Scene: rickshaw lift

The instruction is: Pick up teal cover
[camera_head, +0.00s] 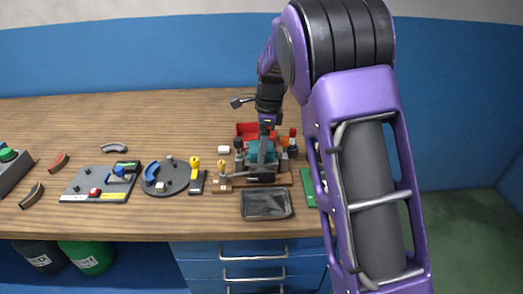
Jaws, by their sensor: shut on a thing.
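The teal cover (254,154) is on the small red-and-teal rickshaw model on the wooden workbench, right of the picture's middle.
A black tray (266,205) lies in front of the model near the bench edge. A round dark plate (172,177) and a grey panel (100,184) lie to the left. A green board (309,187) lies to the right. The bench's back left is clear.

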